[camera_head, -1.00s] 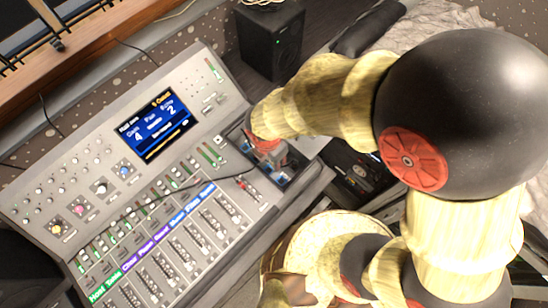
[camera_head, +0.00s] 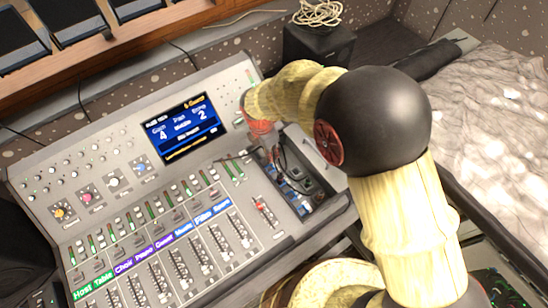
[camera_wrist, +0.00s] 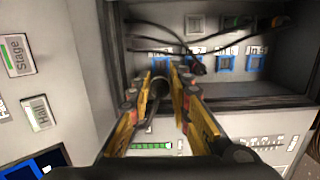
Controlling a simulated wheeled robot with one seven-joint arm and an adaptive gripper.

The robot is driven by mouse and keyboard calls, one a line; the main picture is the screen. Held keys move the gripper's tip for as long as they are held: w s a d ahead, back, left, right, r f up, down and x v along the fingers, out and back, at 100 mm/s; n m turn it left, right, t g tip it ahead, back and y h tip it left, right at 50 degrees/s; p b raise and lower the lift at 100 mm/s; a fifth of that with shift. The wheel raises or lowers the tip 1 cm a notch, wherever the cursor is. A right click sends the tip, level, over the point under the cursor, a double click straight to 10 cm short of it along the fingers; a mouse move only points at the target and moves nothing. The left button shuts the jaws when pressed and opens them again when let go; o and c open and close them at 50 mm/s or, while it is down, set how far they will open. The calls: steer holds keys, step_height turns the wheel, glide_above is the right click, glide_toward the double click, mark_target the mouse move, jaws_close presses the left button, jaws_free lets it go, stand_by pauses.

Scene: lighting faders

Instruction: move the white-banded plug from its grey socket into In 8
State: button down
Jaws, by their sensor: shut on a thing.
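My gripper (camera_wrist: 160,88) has its two yellow fingers closed around a dark plug (camera_wrist: 158,86), with a cable running off it. I cannot make out a white band on it. In the wrist view it is in front of a recessed panel (camera_wrist: 288,42) with a row of blue-framed sockets, one of them a blue socket (camera_wrist: 225,63). Their small labels are hard to read, so I cannot tell which is In 8. A grey socket (camera_wrist: 195,25) is higher up and looks empty. In the head view my gripper (camera_head: 270,150) is over the console's right-hand bay, partly hidden by my arm.
The recess has a raised dark edge (camera_wrist: 230,101). The mixing console (camera_head: 105,150) with its faders spreads to the left. A black speaker (camera_head: 318,45) stands behind.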

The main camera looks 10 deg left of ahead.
steer(key=shift+f+b, duration=2.75)
steer(key=shift+f, duration=0.55)
steer(key=shift+f+p, duration=0.6)
steer(key=shift+p, duration=0.5)
stand_by(0.9)
steer(key=shift+s+d+f+p, duration=0.1)
steer(key=shift+s+f+p, duration=0.05)
steer(key=shift+f+p, duration=0.3)
stand_by(1.7)
steer(key=c, duration=1.6)
jaws_free()
steer(key=shift+o, duration=0.2)
